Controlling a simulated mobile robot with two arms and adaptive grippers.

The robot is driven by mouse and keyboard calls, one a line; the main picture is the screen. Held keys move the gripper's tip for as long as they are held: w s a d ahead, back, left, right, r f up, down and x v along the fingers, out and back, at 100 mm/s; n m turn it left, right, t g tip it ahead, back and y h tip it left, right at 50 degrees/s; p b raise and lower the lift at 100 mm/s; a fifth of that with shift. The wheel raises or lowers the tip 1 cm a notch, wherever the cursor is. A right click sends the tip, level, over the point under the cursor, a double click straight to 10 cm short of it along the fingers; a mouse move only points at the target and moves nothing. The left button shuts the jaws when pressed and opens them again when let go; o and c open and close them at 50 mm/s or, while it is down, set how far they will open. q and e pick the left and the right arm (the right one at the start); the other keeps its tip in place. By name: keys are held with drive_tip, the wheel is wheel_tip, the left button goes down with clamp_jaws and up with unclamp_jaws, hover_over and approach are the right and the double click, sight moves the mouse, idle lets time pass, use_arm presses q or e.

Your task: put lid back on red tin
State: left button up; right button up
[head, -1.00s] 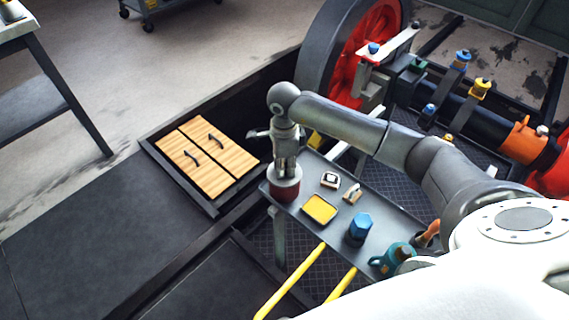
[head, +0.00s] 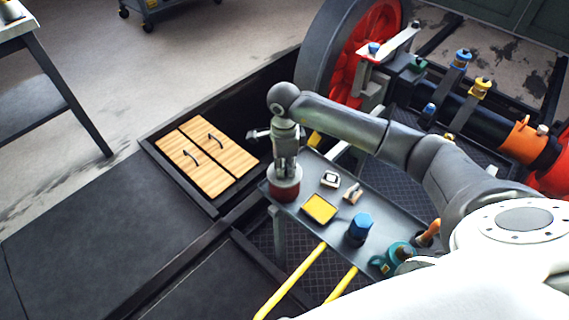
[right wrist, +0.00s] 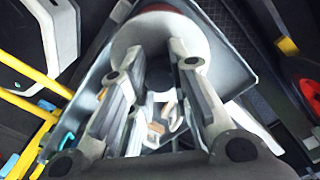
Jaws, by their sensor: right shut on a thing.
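The red tin (head: 283,195) stands at the left end of the grey tray cart; a little red shows at the top of the right wrist view (right wrist: 157,8). A pale grey round lid (head: 286,183) sits directly over the tin, level or nearly so. I cannot tell whether it is fully seated. My right gripper (head: 287,170) points down from above and is shut on the lid. In the right wrist view its fingers (right wrist: 158,60) reach the pale lid (right wrist: 168,35), which hides most of the tin. My left gripper is not in view.
The cart tray (head: 386,213) also holds a yellow-topped square tin (head: 319,209), two small pale items, a blue container (head: 359,228) and a teal can (head: 394,258). Yellow rails (head: 292,282) stand in front. Wooden hatch doors (head: 208,158) lie at left.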

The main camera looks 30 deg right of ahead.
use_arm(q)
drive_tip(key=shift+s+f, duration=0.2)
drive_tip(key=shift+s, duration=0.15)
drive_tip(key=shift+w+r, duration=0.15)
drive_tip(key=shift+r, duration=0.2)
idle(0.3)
use_arm(e)
drive_tip(key=o, duration=1)
drive_tip(key=shift+c, duration=0.2)
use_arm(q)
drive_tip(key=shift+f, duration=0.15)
use_arm(e)
drive_tip(key=shift+o, duration=0.5)
drive_tip(key=o, duration=0.4)
drive_tip(key=shift+r, duration=0.15)
